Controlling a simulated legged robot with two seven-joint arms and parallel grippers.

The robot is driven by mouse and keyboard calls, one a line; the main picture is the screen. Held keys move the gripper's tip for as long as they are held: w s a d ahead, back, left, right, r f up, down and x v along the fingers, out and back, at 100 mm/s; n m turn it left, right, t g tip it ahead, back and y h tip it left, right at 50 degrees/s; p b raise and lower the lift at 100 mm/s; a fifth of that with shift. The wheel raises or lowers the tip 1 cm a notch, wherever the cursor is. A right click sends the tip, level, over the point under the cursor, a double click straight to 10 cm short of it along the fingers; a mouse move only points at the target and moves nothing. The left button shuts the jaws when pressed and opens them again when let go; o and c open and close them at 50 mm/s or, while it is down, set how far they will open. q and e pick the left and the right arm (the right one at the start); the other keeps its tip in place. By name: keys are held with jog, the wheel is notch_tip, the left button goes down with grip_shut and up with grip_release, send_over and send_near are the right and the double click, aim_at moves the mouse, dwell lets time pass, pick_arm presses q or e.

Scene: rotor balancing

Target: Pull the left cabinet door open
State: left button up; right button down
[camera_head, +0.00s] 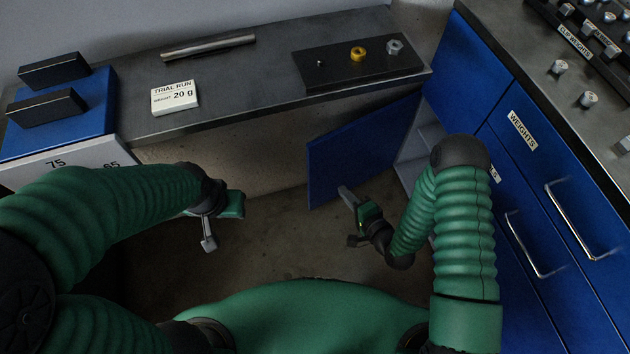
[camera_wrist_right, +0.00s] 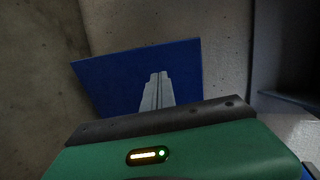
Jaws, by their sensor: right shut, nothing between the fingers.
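The left cabinet door (camera_head: 360,148) is a blue panel standing swung open from the cabinet on the right, with pale interior (camera_head: 418,145) showing behind it. It also shows as a blue panel (camera_wrist_right: 110,80) in the right wrist view. My right gripper (camera_head: 346,193) is beside the door's lower edge, on the near side. Its fingers (camera_wrist_right: 157,90) are together with nothing between them and overlap the door in the wrist view; I cannot tell whether they touch it. My left gripper (camera_head: 208,242) hangs left of centre, away from the door; its finger opening is unclear.
A grey bench (camera_head: 230,95) at the back holds a metal rod (camera_head: 208,45), a TRIAL RUN card (camera_head: 174,97) and a dark plate (camera_head: 340,62) with small parts. Blue drawers (camera_head: 545,190) with metal handles line the right. Floor (camera_head: 290,235) shows between my arms.

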aim_at(316, 159)
jog(key=b+x, duration=0.1)
jog(key=x, duration=0.3)
jog(key=r+b+x, duration=0.1)
jog(key=x, duration=0.3)
jog(key=b+x, duration=0.2)
jog(key=x, duration=0.2)
jog(key=shift+w+a+r, duration=0.1)
jog(key=shift+w+a, duration=0.25)
jog(key=shift+a, duration=0.1)
jog(key=shift+w+a+r, duration=0.15)
jog(key=shift+w, duration=0.35)
